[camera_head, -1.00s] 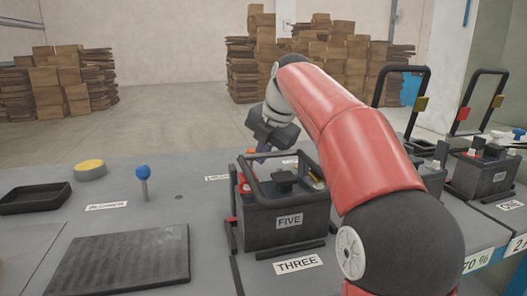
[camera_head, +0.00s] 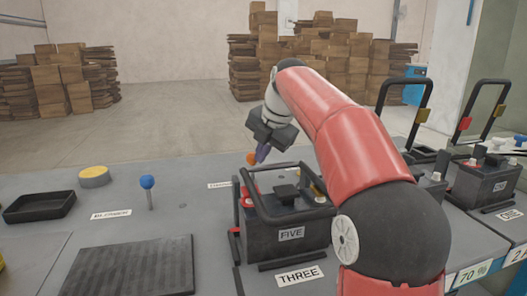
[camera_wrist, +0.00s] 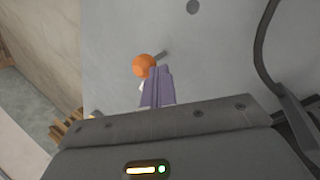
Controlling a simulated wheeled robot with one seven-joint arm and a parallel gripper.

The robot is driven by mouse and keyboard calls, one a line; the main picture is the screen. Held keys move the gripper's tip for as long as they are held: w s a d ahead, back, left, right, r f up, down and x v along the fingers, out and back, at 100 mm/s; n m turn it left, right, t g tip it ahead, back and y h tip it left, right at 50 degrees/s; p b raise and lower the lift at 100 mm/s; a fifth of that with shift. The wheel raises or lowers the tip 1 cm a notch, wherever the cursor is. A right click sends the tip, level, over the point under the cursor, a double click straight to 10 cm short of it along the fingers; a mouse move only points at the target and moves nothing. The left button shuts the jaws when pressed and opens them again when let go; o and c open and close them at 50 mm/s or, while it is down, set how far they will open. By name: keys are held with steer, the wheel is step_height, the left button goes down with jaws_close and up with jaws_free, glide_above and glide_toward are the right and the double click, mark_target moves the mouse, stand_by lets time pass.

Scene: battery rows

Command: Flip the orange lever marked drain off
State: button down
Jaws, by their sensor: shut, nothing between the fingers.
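My gripper is shut with nothing between the fingers. Whether the fingertips touch the knob cannot be told. The label at the lever is partly hidden and too small to read.
A blue-knobbed lever (camera_head: 147,182), a yellow button (camera_head: 94,176) and a black tray (camera_head: 40,206) are to the left. More batteries (camera_head: 485,183) stand at right.

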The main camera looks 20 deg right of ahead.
steer(key=shift+w+r, duration=0.25)
steer(key=shift+w, duration=0.15)
steer(key=shift+w+f, duration=0.1)
steer(key=shift+w, duration=0.1)
steer(key=shift+r+p, duration=0.45)
steer(key=shift+r, duration=0.35)
steer(key=shift+r, duration=0.1)
steer(key=v, duration=0.7)
steer(key=shift+s+r, duration=0.25)
